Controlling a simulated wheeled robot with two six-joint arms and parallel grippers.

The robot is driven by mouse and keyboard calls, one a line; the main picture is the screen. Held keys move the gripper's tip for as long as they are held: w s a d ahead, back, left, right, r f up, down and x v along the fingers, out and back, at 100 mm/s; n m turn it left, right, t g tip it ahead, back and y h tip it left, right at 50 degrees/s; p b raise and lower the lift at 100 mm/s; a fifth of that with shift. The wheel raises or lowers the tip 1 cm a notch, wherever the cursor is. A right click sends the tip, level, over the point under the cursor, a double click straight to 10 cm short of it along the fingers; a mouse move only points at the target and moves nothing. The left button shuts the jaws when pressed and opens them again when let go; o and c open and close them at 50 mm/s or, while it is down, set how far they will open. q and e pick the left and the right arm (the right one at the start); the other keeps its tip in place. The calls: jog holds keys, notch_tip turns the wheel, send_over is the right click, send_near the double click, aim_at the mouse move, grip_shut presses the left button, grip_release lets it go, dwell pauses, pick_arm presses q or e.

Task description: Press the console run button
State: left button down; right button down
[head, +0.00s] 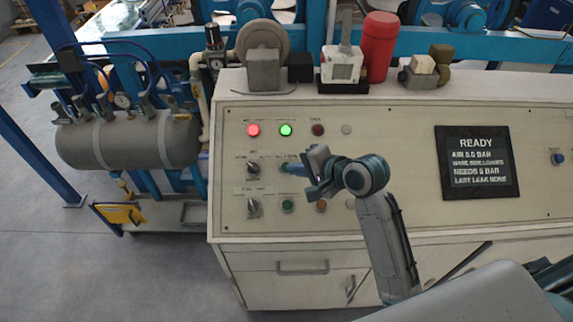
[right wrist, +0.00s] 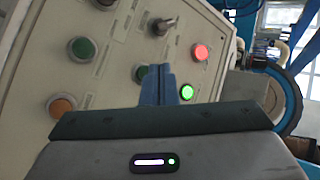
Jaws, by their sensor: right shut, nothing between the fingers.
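The console (head: 400,205) has a sloped cream panel with several buttons, lamps and switches. My right gripper (head: 284,168) is shut and empty, its blue fingertips over the left part of the panel. In the right wrist view the closed fingertips (right wrist: 162,67) appear just beside a dark green button (right wrist: 140,73); contact cannot be told. Another green button (head: 287,206) and an orange button (head: 321,206) sit below. The labels are too small to tell which is the run button. My left gripper is not in view.
A red lamp (head: 253,130) and a green lamp (head: 285,129) are lit above the fingers. Selector switches (head: 253,169) stand to the left. A display (head: 477,163) reads READY. A red cylinder (head: 380,47) and other parts stand along the console's back ledge.

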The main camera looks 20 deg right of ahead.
jog(key=r, duration=0.2)
jog(key=w+a+r+m, duration=0.1)
jog(key=shift+w+y, duration=0.1)
jog(key=shift+y, duration=0.3)
jog(key=w+f+b, duration=0.1)
jog(key=f+b, duration=0.1)
jog(key=w+f+b, duration=0.1)
jog(key=f+b, duration=0.1)
jog(key=b, duration=0.1)
jog(key=w+d+f+b, duration=0.1)
jog(key=f+b, duration=0.1)
jog(key=b, duration=0.1)
jog(key=shift+w+f+p, duration=0.3)
jog(key=shift+w+d+f, duration=0.15)
jog(key=shift+w+f, duration=0.2)
jog(key=shift+f, duration=0.2)
dwell(1.2)
